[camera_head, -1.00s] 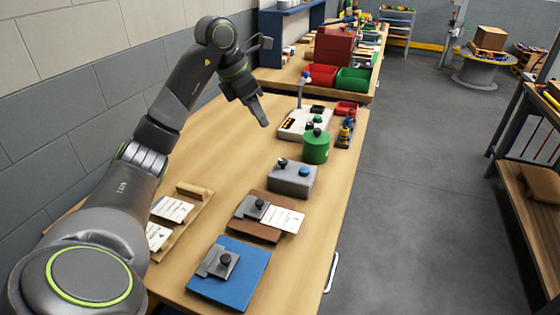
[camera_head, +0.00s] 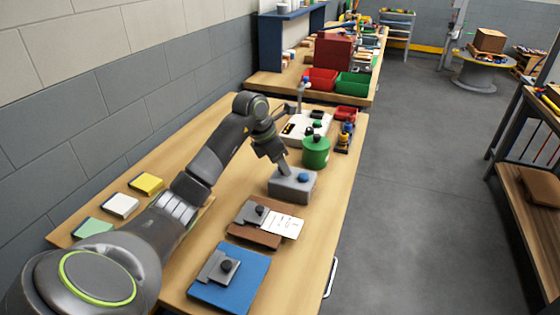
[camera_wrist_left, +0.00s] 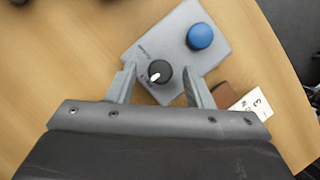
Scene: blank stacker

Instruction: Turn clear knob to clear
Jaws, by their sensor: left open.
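The clear knob appears to be the black knob with a white pointer (camera_wrist_left: 159,72) on a grey box (camera_head: 293,187). The box also carries a blue button (camera_head: 303,177), which shows in the left wrist view (camera_wrist_left: 200,35). My left gripper (camera_head: 284,165) is over the left part of the box. In the left wrist view my left gripper (camera_wrist_left: 160,84) is open, with one finger on each side of the knob. I cannot tell whether the fingers touch it. The small lettering beside the knob is too blurred to read. In the head view the gripper hides the knob.
A green canister (camera_head: 315,152) stands just behind the box, with a white device (camera_head: 300,127) beyond it. In front lie a brown board with a card (camera_head: 258,235) and a blue plate (camera_head: 232,285). Sticky-note pads (camera_head: 122,205) lie at the left.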

